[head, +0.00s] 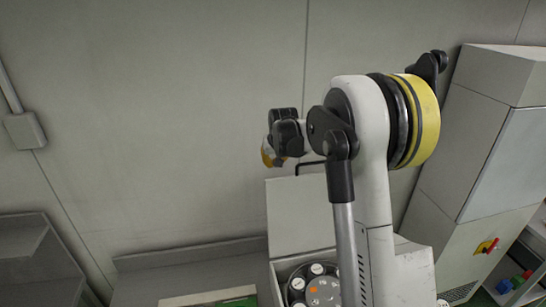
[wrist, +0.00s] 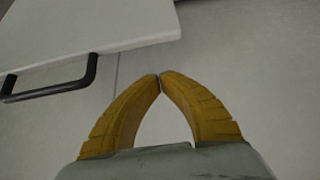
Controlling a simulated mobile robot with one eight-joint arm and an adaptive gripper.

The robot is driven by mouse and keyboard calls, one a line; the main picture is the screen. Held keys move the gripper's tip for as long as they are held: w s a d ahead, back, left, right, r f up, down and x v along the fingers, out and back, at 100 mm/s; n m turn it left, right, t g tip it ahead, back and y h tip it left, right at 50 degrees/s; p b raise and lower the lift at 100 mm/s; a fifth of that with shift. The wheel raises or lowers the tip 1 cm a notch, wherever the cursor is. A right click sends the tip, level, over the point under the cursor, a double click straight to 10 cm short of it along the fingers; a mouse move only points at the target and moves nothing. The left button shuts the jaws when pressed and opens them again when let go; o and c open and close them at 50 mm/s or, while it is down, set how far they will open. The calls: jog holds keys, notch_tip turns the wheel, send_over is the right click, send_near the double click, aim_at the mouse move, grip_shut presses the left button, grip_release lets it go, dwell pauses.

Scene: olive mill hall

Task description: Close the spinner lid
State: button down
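The spinner (head: 276,274) is a pale box at the bottom centre of the head view, with a round dark rotor (head: 318,286) holding white-capped tubes inside. Its lid (head: 296,214) stands open, raised behind the rotor; my arm hides its right part. The lid's edge (wrist: 120,27) shows at upper left in the wrist view, with a black bar handle (wrist: 52,88). My gripper (wrist: 160,77) has yellow fingers whose tips meet, with nothing between them. It is apart from the handle, to its right in the wrist view. In the head view my gripper (head: 268,155) is mostly hidden, near the lid's top.
A tall grey cabinet (head: 485,140) with a red-and-yellow switch (head: 487,246) stands at right. Shelves with coloured items (head: 515,283) are at lower right. A tray with something green (head: 235,303) lies at the bottom. The wall behind is bare except for a small box (head: 24,130).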

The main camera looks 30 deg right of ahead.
jog(key=f, duration=0.1)
jog(key=s+f+p, duration=0.1)
jog(key=f+p, duration=0.1)
jog(key=shift+s+a+f, duration=0.1)
jog(key=shift+s+a, duration=0.15)
jog(key=shift+s, duration=0.05)
dwell(0.3)
jog(key=shift+s, duration=0.1)
